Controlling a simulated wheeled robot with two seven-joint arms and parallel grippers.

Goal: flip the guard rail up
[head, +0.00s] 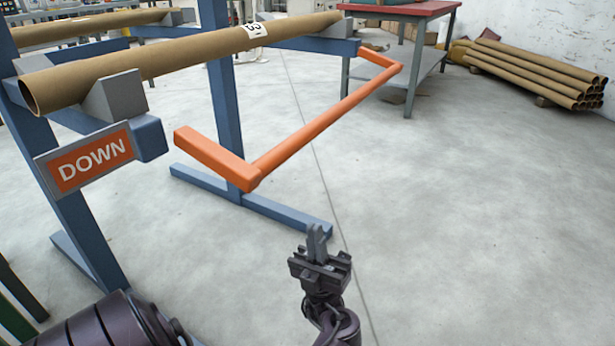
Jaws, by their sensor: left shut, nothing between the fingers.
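The orange guard rail (328,118) hangs out in front of the blue stand, with its long bar running from lower left to upper right and a short arm at each end. Its near corner is low, at the middle of the picture. My left gripper (317,238) points upward below that near corner, shut and empty, and apart from the rail. A "DOWN" sign (90,162) is on the near end of the stand. My right gripper is not in view.
A long cardboard tube (180,58) lies in grey holders on the blue stand (228,120). A red-topped table (405,10) stands behind the rail's far end. Stacked tubes (535,72) lie at the back right. The floor at the right is clear.

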